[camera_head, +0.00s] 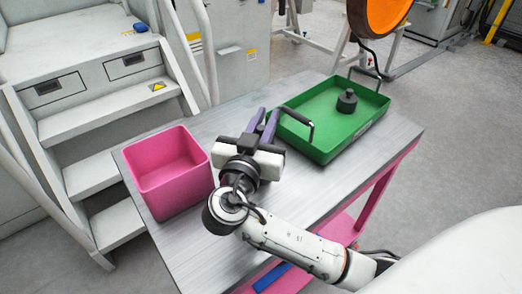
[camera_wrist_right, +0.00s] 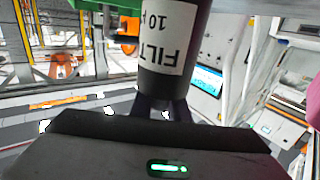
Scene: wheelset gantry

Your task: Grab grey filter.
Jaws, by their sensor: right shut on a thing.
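The grey filter (camera_wrist_right: 175,72) is a dark grey cylinder with a white label, printed "FILT" and shown upside down in the right wrist view. My right gripper (camera_wrist_right: 166,108) is shut on it. In the head view my right gripper (camera_head: 263,116) is over the table, between the pink bin and the green tray. The held filter cannot be made out clearly there. My left gripper is in neither view.
The green tray (camera_head: 318,151) has black handles and holds a dark knobbed part (camera_head: 347,101). An open pink bin (camera_head: 176,200) stands at the table's left. The grey table top (camera_head: 300,187) is bare in front. Steps (camera_head: 88,122) stand beyond the left edge.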

